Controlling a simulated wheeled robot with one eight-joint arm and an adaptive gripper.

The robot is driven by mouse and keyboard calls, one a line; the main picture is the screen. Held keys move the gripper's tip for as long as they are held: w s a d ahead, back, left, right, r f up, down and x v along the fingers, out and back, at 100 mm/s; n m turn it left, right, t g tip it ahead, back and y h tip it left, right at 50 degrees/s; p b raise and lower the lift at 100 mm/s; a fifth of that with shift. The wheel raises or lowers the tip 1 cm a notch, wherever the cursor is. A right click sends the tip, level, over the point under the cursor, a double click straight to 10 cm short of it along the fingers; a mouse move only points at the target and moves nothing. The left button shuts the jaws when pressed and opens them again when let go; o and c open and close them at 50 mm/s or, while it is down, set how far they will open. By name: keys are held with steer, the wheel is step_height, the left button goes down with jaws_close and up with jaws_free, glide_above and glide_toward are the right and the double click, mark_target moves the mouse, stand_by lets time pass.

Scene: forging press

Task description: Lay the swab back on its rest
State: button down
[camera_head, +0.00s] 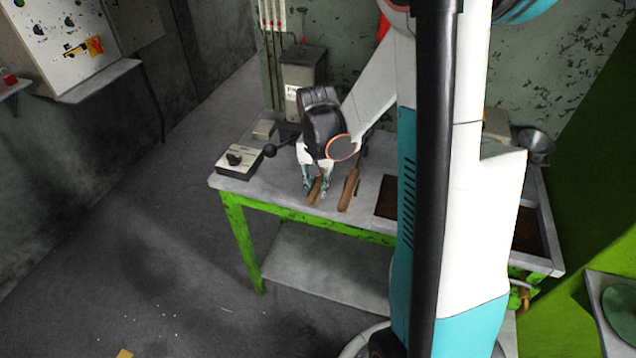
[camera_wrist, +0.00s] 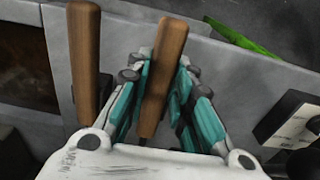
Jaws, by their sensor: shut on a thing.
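My gripper (camera_head: 318,187) is low over the front of the grey bench (camera_head: 275,180), its teal fingers closed on a wooden handle (camera_head: 314,190). In the wrist view the handle (camera_wrist: 163,75) stands between the two fingers (camera_wrist: 155,95). I take it for the swab's handle; the swab's head is hidden. Whether it touches the bench is not clear. A second wooden handle (camera_head: 349,190) lies to the right in the head view, and shows left of the gripper in the wrist view (camera_wrist: 84,55), apart from the fingers. I cannot make out the rest.
A control box (camera_head: 239,160) with a black knob stands on the bench's left end. A grey canister (camera_head: 303,75) is behind my gripper. A brown recessed area (camera_head: 386,210) lies to the right, partly behind my arm. A metal funnel (camera_head: 537,143) is at the far right.

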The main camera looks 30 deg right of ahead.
steer(key=shift+f, duration=0.25)
steer(key=c, duration=1.3)
jaws_free()
steer(key=shift+c, duration=0.2)
step_height(320, 180, up, 12)
steer(key=shift+a, duration=0.15)
steer(key=s+a+r+n+t+y, duration=0.1)
steer(key=s+a+r+n+t, duration=0.2)
steer(key=a, duration=0.4)
steer(key=s+a+r+n+t, duration=0.1)
steer(key=s+a+r+n, duration=0.3)
steer(key=a, duration=0.3)
steer(key=s+n+t, duration=0.1)
steer(key=s, duration=0.1)
steer(key=s+n+t, duration=0.1)
steer(key=s, duration=0.1)
steer(key=s+n+t, duration=0.1)
steer(key=shift+s+f+h, duration=0.3)
steer(key=shift+s+f, duration=0.1)
